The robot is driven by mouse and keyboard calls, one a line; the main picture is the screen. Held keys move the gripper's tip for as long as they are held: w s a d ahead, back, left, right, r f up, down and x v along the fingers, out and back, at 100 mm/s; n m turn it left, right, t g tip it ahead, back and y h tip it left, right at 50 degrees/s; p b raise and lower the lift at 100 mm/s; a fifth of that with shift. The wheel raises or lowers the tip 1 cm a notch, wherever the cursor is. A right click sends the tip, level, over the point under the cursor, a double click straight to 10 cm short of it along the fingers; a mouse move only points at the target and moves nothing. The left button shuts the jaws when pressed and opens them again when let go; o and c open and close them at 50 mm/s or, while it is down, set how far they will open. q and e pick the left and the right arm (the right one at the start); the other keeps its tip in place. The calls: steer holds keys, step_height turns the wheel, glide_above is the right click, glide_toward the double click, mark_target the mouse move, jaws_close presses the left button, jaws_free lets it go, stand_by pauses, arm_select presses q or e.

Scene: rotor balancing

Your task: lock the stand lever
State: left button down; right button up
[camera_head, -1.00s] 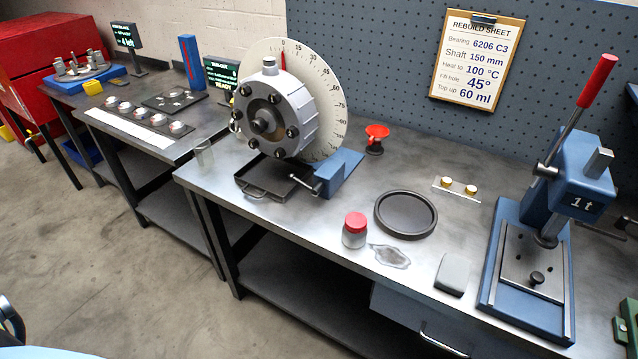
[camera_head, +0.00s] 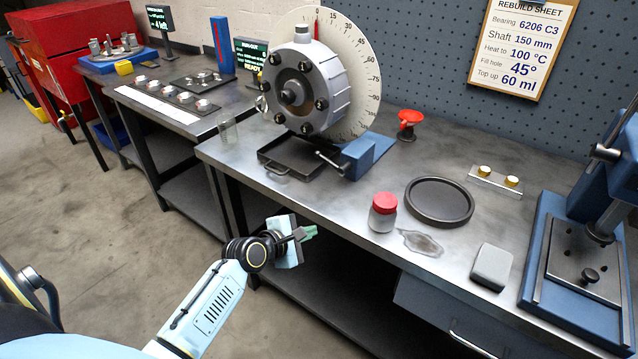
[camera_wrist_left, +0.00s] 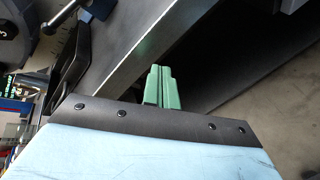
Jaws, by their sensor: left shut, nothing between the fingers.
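The stand is a blue block (camera_head: 368,157) on the bench, beside the grey round rotor housing (camera_head: 308,90) with its white degree dial (camera_head: 352,75). Part of a dark bar, apparently the lever, shows at the top left of the left wrist view (camera_wrist_left: 62,18). My left gripper (camera_head: 309,233) is in front of the bench's front edge, below and apart from the lever. Its green fingers (camera_wrist_left: 158,86) are together and empty. My right gripper is out of view.
A black drip tray (camera_head: 292,155) lies under the rotor. A red-capped jar (camera_head: 383,212), a spill (camera_head: 421,242), a round black dish (camera_head: 440,200), a grey block (camera_head: 491,266) and a blue press (camera_head: 580,260) stand to the right. The bench edge lies between my left gripper and the stand.

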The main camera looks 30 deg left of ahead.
arm_select(q)
steer(key=w+r+n, duration=0.1)
steer(key=r, duration=0.1)
steer(key=a+r+n+t, duration=0.1)
steer(key=r, duration=0.1)
steer(key=w+a+r+n+t, duration=0.1)
steer(key=r, duration=0.1)
steer(key=shift+w+n, duration=0.3)
steer(key=shift+n, duration=0.1)
steer(key=w+a+r+n, duration=0.1)
steer(key=n, duration=0.1)
steer(key=w+a+n+t+y, duration=0.1)
steer(key=a+n, duration=0.1)
steer(key=a+r+n, duration=0.1)
steer(key=shift+w+a+r+n+t+y, duration=0.3)
steer(key=shift+w+a+n, duration=0.05)
steer(key=shift+w+n, duration=0.05)
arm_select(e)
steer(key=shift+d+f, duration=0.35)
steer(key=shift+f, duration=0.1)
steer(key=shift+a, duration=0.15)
